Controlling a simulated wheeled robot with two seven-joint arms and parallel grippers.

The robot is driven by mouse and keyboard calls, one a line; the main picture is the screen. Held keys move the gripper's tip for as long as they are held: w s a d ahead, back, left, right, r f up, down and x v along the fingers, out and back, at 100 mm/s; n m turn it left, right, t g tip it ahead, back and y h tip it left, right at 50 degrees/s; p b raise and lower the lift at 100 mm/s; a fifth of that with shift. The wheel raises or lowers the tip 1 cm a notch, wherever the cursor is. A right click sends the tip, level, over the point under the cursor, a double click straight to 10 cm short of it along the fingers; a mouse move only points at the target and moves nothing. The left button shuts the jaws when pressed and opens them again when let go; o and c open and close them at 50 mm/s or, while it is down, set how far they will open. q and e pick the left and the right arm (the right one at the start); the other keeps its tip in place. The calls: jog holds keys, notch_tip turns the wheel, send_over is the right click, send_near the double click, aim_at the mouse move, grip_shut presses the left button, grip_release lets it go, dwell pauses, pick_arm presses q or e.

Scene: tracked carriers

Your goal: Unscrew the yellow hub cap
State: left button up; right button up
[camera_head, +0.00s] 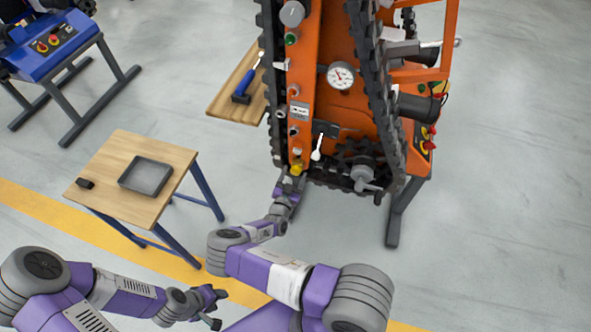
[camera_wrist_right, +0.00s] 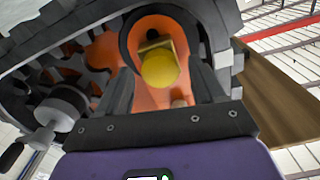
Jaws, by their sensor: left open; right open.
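The yellow hub cap (camera_head: 297,167) is low on the front of the orange tracked carrier (camera_head: 345,103). In the right wrist view the cap (camera_wrist_right: 158,70) is a round yellow knob with a squarish yellow piece just above it. My right gripper (camera_head: 293,179) is at the cap, and in its wrist view the open fingers (camera_wrist_right: 160,82) stand on either side of it. I cannot tell whether they touch it. My left gripper (camera_head: 217,307) is open and empty, low in the head view, well away from the carrier.
A small wooden table (camera_head: 118,205) holds a grey tray (camera_head: 146,177) and a small dark object (camera_head: 85,184). A wooden board (camera_head: 228,99) left of the carrier bears a blue-handled tool (camera_head: 243,88). A grey crank handle (camera_head: 363,176) sticks out right of the cap. Open floor lies right of the carrier.

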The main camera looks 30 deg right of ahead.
jog(key=m+p, duration=0.1)
jog(key=m, duration=0.4)
jog(key=shift+m, duration=0.4)
jog(key=m+p, duration=0.1)
jog(key=m, duration=0.6)
jog(key=shift+p, duration=0.35)
jog(key=m, duration=0.2)
jog(key=shift+m, duration=0.3)
jog(key=m+p, duration=0.1)
jog(key=m, duration=0.3)
jog(key=m+p, duration=0.1)
jog(key=m, duration=0.3)
jog(key=shift+m, duration=0.8)
